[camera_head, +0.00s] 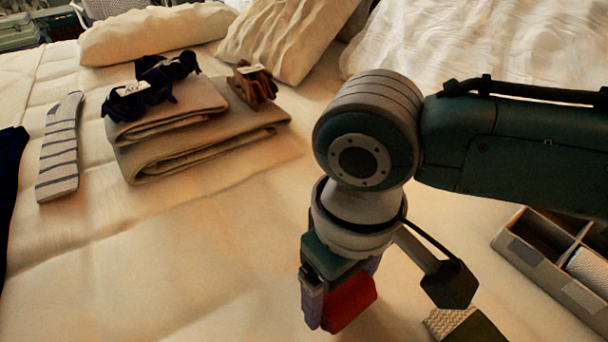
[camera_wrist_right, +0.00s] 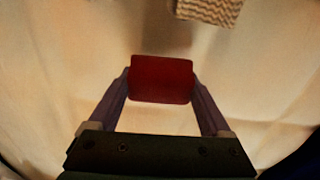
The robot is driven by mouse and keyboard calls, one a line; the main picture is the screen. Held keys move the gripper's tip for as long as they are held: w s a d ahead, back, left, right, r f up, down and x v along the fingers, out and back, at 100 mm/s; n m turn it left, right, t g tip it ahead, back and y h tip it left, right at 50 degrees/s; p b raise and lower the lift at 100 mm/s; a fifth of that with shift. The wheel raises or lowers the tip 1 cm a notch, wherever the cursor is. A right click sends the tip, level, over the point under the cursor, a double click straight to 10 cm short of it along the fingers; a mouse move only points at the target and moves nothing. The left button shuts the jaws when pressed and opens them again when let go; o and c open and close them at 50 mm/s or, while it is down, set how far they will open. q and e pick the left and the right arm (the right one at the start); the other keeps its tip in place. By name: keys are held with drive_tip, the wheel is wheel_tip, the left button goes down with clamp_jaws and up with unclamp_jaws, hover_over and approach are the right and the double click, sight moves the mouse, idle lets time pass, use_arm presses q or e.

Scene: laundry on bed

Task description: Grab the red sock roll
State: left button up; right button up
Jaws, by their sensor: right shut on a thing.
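The red sock roll (camera_head: 350,300) is between the fingers of my right gripper (camera_head: 337,302), near the bottom middle of the head view. In the right wrist view the roll (camera_wrist_right: 161,79) is a dark red block, with a finger of the right gripper (camera_wrist_right: 161,88) touching each side. The gripper is shut on it. I cannot tell for certain whether the roll is clear of the bed. My left gripper is not in view.
Folded brown towels (camera_head: 190,130) carry dark blue bundles (camera_head: 140,98) and a brown bundle (camera_head: 252,84). A striped sock (camera_head: 60,150) lies at left. A divided box (camera_head: 530,255) stands at right. Patterned cloth (camera_head: 446,322) lies near the gripper. The middle bed is bare.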

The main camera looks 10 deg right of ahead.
drive_tip(key=c, duration=0.4)
drive_tip(key=shift+r, duration=0.1)
